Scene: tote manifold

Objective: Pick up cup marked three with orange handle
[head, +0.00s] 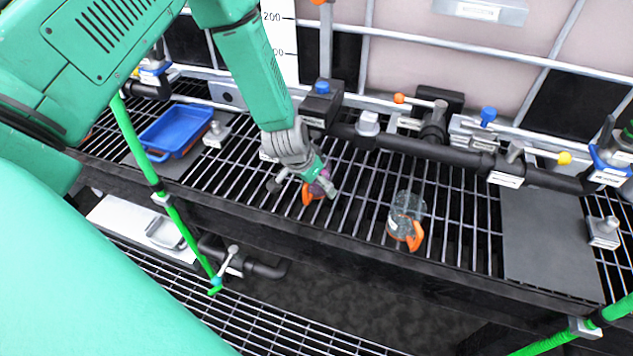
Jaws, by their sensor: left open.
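My left gripper (304,181) reaches down to the grated shelf from the upper left, with its fingers open. A small purplish cup with an orange handle (309,194) is at its fingertips, mostly hidden by the gripper. I cannot tell whether the fingers touch it. A clear glass cup (407,212) with an orange handle stands on the grating to the right, apart from the gripper. I cannot read a number on either cup. My right gripper is not in view.
A blue tray (177,131) is at the left of the shelf. A black pipe manifold (440,154) with coloured valve knobs runs behind the cups. A dark flat plate (548,240) lies at right. A green hose (150,178) hangs at left. The grating between the cups is clear.

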